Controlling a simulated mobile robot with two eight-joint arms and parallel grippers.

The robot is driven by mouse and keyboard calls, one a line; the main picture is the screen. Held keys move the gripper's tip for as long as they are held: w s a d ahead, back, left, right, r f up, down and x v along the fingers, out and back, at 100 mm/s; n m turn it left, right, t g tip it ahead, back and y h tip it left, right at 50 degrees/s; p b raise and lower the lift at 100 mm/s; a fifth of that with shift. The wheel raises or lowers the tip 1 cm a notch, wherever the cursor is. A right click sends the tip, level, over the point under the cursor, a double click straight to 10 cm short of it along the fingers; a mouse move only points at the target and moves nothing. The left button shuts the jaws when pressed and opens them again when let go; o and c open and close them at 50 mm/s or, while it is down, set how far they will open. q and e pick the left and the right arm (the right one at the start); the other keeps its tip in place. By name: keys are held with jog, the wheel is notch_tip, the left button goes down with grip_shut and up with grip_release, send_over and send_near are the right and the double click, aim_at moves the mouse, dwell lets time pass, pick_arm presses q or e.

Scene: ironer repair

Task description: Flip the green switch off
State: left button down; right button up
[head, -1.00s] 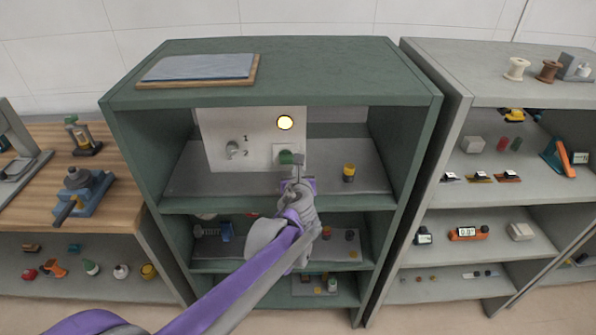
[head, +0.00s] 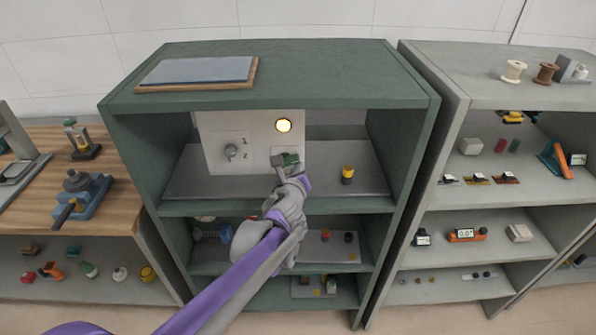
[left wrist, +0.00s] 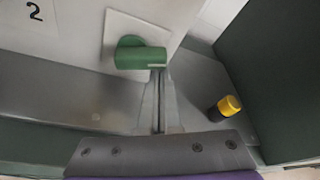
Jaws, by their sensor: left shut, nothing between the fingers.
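The green switch (head: 285,159) is on a white panel (head: 215,135) on the top inner shelf of the green cabinet. In the left wrist view the switch (left wrist: 140,57) is a green lever pointing to the right from a round green base on a white square plate. My left gripper (head: 284,168) is in front of the switch and partly covers it. In the left wrist view the left gripper's closed fingers (left wrist: 159,78) are empty and reach up to the lever's free right end. I cannot tell whether they touch it. My right gripper is not in view.
A yellow-and-black object (head: 347,174) stands on the shelf to the right. The cabinet's right wall (head: 407,150) bounds the space.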

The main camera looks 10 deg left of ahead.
pick_arm(q)
jog(key=shift+a+r+n+t+h, duration=0.1)
jog(key=shift+r+n+t+h, duration=0.35)
jog(key=shift+n, duration=0.65)
jog(key=shift+a+r+n+h+p, duration=0.1)
jog(key=shift+r+n+h+p, duration=0.3)
jog(key=shift+n, duration=0.3)
jog(key=n+p, duration=0.1)
jog(key=r+n+t+p, duration=0.1)
jog(key=shift+s+a+n+h, duration=0.1)
jog(key=shift+a+n+h, duration=0.15)
jog(key=shift+n+h, duration=0.15)
jog(key=shift+a+r+n+t+p, duration=0.15)
jog(key=shift+n+t, duration=0.15)
jog(key=shift+n, duration=0.25)
jog(key=shift+a+n+t+p, duration=0.15)
jog(key=shift+n+t, duration=0.1)
jog(key=shift+n, duration=0.3)
jog(key=shift+s, duration=0.1)
jog(key=shift+d, duration=0.1)
